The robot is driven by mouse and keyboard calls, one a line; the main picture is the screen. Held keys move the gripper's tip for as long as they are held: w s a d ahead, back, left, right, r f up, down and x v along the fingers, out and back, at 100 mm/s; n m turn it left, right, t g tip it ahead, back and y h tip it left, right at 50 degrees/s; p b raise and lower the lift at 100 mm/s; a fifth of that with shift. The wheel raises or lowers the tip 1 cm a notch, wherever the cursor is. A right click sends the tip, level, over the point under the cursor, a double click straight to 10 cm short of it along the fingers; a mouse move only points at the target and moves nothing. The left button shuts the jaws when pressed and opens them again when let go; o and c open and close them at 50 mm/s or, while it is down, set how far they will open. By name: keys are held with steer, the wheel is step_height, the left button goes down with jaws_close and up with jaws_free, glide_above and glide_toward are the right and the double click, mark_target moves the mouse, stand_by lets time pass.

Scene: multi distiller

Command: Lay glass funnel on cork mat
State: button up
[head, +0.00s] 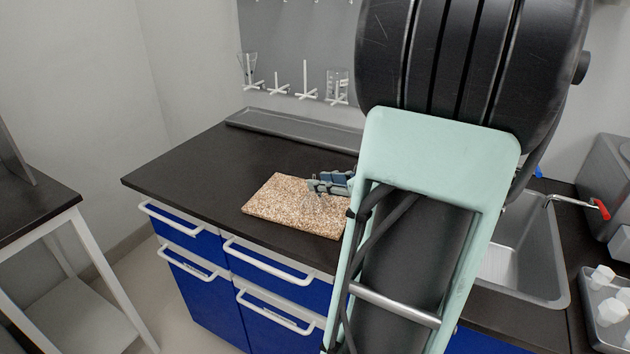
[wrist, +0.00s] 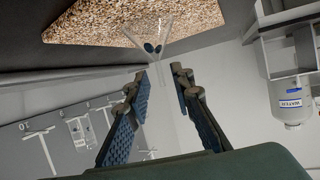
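The clear glass funnel (wrist: 163,30) shows faintly in the wrist view, its cone in front of the cork mat (wrist: 95,18). The cone's narrow end points toward my fingers. In the head view the speckled tan mat (head: 275,211) lies on the dark bench, and a faint clear shape on it below my gripper (head: 330,183) looks like the funnel. In the wrist view my gripper (wrist: 161,75) has its two blue-padded fingers apart, with a gap between the tips. I see no finger touching the glass. Whether the funnel rests fully on the mat is hard to tell.
A grey tray (head: 290,130) lies along the back of the bench, below a pegboard with white pegs (head: 305,80) and hanging glassware. A sink (head: 520,250) is at the right. The bench left of the mat is clear.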

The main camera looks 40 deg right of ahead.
steer(key=v, duration=0.8)
steer(key=shift+s, duration=0.3)
